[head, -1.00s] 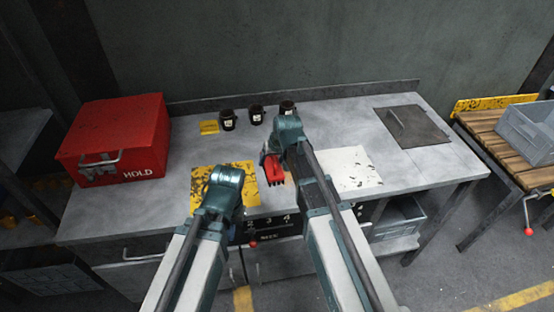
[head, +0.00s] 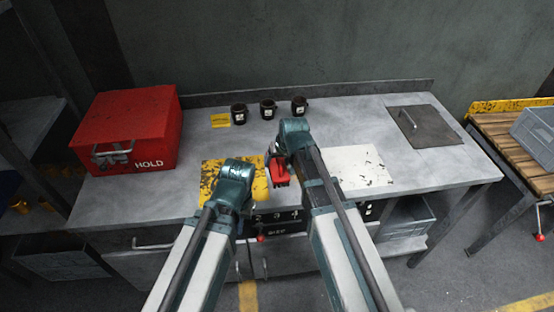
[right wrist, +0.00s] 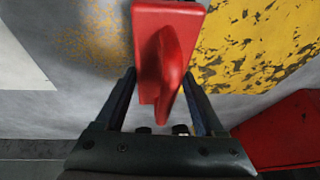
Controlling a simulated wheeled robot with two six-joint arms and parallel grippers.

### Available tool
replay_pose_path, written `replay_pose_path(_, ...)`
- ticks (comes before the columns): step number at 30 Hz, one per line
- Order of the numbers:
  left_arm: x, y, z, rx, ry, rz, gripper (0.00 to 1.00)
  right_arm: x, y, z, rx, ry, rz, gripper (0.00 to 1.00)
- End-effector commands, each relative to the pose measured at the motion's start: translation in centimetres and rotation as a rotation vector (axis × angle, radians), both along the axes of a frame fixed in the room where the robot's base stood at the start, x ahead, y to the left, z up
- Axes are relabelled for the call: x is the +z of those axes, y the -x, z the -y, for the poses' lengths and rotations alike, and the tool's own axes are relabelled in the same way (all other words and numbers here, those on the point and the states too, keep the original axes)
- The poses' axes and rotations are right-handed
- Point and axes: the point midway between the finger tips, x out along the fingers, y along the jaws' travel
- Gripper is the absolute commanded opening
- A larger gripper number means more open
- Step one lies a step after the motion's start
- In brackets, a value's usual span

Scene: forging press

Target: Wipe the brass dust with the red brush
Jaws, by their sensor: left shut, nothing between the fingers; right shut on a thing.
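The red brush (right wrist: 165,50) is held between the fingers of my right gripper (right wrist: 165,95), which is shut on it. In the head view the brush (head: 279,174) shows beside the right wrist, between the yellow worn plate (head: 215,172) and the white sheet (head: 360,165). The brass dust (right wrist: 95,38) is a speckled golden patch on the grey bench top, left of the brush in the right wrist view. In the head view my right arm mostly hides it. I cannot tell whether the bristles touch the bench. My left gripper (head: 232,190) is shut and empty over the yellow plate, its fingers mostly hidden.
A red HOLD box (head: 128,130) stands at the bench's left. Several dark cups, one a black cup (head: 268,110), stand at the back by a small yellow card (head: 220,120). A dark plate with a handle (head: 425,127) lies at the right.

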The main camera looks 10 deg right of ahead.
Motion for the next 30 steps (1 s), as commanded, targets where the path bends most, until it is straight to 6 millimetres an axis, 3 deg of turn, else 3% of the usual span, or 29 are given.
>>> replay_pose_path(15,0.1,0.0,0.0,0.000,0.000,0.000,0.00,0.1,0.0,3.6,-0.003,0.001,-0.006,0.19)
replay_pose_path(30,0.1,0.0,0.0,0.000,0.000,0.000,0.00,0.0,-0.1,5.3,-0.002,0.002,-0.004,0.19)
